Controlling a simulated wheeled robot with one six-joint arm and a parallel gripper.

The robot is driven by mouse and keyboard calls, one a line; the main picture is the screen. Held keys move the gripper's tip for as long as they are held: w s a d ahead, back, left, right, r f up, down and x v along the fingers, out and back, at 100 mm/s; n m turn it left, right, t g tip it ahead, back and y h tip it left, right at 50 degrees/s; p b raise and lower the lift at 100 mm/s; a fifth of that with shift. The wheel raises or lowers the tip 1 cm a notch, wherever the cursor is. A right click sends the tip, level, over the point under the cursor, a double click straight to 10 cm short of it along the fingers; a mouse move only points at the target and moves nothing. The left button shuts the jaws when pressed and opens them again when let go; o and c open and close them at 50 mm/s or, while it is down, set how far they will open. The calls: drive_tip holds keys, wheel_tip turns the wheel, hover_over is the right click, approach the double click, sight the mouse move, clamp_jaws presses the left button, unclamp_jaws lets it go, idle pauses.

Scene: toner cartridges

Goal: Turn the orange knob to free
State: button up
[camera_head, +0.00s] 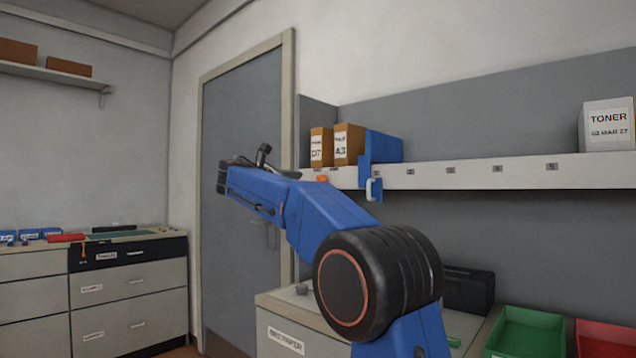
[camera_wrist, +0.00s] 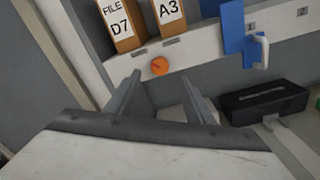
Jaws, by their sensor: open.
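The orange knob (camera_wrist: 160,66) is on the white front edge of the shelf, below the file boxes, in the wrist view. It also shows in the head view (camera_head: 322,178), small, just beyond my arm. A dark slot mark crosses its face, but its setting cannot be read. My gripper (camera_wrist: 160,82) is open and empty, and its two fingers point toward the knob with a gap between them and it. In the head view my arm hides part of the shelf and the gripper's fingers cannot be made out.
Two file boxes (camera_wrist: 118,25) stand on the shelf above the knob. A blue bracket with a white handle (camera_wrist: 262,50) hangs to the right. A black box (camera_wrist: 265,100) lies below right. Green (camera_head: 525,333) and red bins stand at the lower right. A door (camera_head: 240,130) is at left.

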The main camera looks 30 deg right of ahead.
sight(323, 180)
drive_tip(key=x, duration=0.8)
drive_tip(key=c, duration=1)
